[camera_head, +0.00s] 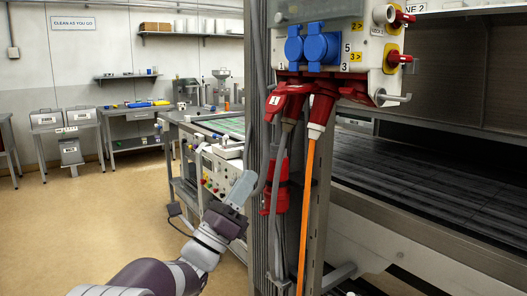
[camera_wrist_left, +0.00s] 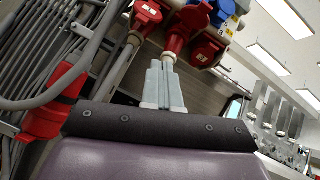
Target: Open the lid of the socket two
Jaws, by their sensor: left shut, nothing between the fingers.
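The socket box (camera_head: 343,28) hangs on a grey post at the upper middle of the head view. Two blue lidded sockets (camera_head: 322,46) face front and look closed. Below them, red sockets point down: one with a grey cable (camera_head: 285,98), one with an orange cable (camera_head: 321,108), and a red one (camera_head: 356,93) at the right. I cannot tell for sure which is socket two. My left gripper (camera_head: 243,184) is shut and empty, below and left of the box. In the left wrist view, its fingers (camera_wrist_left: 163,75) point toward the red sockets (camera_wrist_left: 176,32), apparently without touching them.
A red connector (camera_head: 277,185) hangs on a cable beside the post, close to my left gripper. Cables run down the post (camera_head: 318,205). A workbench with a control panel (camera_head: 218,175) stands behind the gripper. A dark conveyor bed (camera_head: 430,185) lies right. The floor (camera_head: 100,225) at left is clear.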

